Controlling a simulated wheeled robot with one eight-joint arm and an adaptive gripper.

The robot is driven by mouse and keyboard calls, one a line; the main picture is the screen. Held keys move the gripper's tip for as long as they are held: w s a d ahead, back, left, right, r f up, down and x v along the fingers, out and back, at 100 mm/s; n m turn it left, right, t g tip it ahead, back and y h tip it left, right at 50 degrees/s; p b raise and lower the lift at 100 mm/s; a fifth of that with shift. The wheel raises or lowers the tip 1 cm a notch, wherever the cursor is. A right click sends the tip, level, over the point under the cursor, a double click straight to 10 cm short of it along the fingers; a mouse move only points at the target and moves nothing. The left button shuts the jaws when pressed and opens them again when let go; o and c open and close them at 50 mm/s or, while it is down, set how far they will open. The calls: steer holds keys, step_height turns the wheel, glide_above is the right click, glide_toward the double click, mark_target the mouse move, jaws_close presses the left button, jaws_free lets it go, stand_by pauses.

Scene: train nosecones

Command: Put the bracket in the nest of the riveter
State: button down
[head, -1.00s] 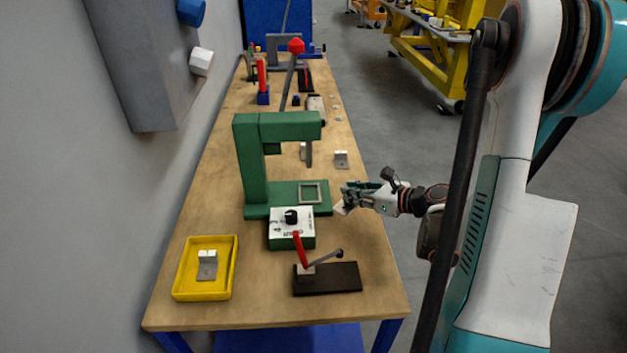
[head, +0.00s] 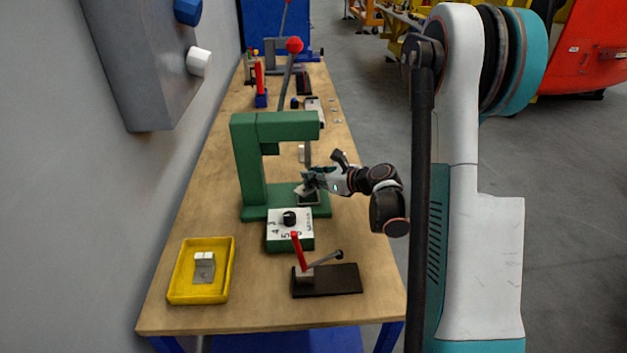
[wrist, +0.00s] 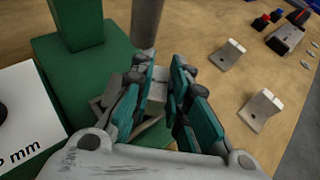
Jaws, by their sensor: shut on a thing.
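The green riveter (head: 248,165) stands mid-table with its ram pointing down over its base. Its nest, a square raised frame (head: 312,203), is partly hidden by my gripper and the held bracket. My gripper (head: 308,182) reaches in from the right and is shut on a grey bracket (head: 302,191). The bracket is at the nest, tilted in the head view; I cannot tell whether it touches the frame or hangs just above. In the wrist view the bracket (wrist: 157,92) shows between the fingers, close beside the ram (wrist: 146,22), with the nest frame (wrist: 98,108) partly covered.
A box with a dial (head: 290,230) stands in front of the riveter. A red-handled lever fixture (head: 328,280) and a yellow tray (head: 180,285) holding a bracket (head: 204,267) are nearer. Two loose brackets (wrist: 228,54) (wrist: 260,110) lie on the table right of the riveter.

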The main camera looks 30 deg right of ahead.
steer(key=shift+f, duration=0.25)
steer(key=shift+f+b, duration=0.35)
steer(key=shift+b, duration=0.1)
steer(key=shift+f, duration=0.1)
steer(key=c, duration=1.6)
jaws_free()
steer(key=shift+o, duration=0.2)
steer(key=shift+r+p, duration=0.75)
steer(key=shift+r, duration=0.05)
steer(key=p+v, duration=0.2)
steer(key=v, duration=1)
steer(key=shift+f, duration=0.15)
